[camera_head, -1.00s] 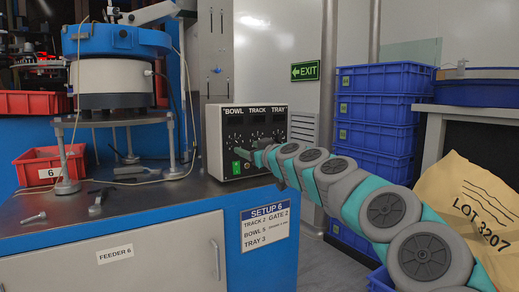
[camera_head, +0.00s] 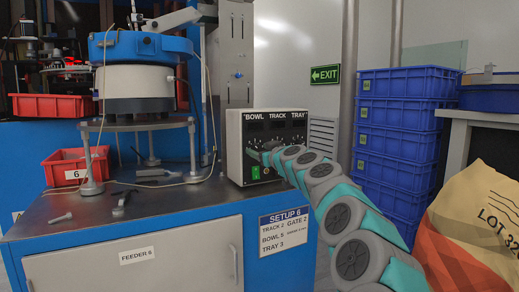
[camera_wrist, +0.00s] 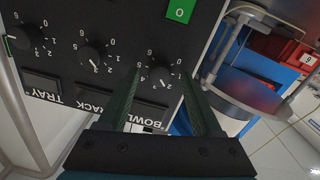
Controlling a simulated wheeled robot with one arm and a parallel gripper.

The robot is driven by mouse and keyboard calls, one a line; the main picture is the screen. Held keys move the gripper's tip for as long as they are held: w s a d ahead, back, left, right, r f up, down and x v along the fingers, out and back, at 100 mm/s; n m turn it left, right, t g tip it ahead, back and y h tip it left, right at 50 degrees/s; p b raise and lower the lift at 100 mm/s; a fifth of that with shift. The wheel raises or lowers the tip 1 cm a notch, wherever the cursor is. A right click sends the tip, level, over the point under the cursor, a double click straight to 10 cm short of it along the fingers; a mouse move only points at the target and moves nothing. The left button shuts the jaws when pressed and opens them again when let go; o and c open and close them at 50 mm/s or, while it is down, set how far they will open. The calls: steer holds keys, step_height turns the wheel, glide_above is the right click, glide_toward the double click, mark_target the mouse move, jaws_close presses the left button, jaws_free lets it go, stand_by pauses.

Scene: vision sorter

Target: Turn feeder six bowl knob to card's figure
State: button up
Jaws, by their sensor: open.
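The feeder six control box (camera_head: 235,168) carries knobs under the labels BOWL, TRACK and TRAY. The setup card (camera_head: 285,230) on the cabinet front reads TRACK 2, GATE 2, BOWL 5, TRAY 3. In the wrist view the panel appears upside down, and the bowl knob (camera_wrist: 160,75) is nearest my gripper (camera_wrist: 162,80). My gripper is open, with one finger on each side of the bowl knob. I cannot tell whether the fingers touch it. The bowl knob's pointer seems to be near 2 or 3. In the head view my arm hides part of the panel.
The track knob (camera_wrist: 92,54) and tray knob (camera_wrist: 25,36) sit left of the bowl knob in the wrist view, the track knob close to a finger. A green switch (camera_wrist: 180,10) is on the panel. Blue crates (camera_head: 400,130) and a sack (camera_head: 480,215) stand at right.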

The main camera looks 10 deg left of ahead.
steer(key=shift+w+a+r, duration=0.1)
steer(key=shift+w, duration=0.05)
jaws_close()
stand_by(0.6)
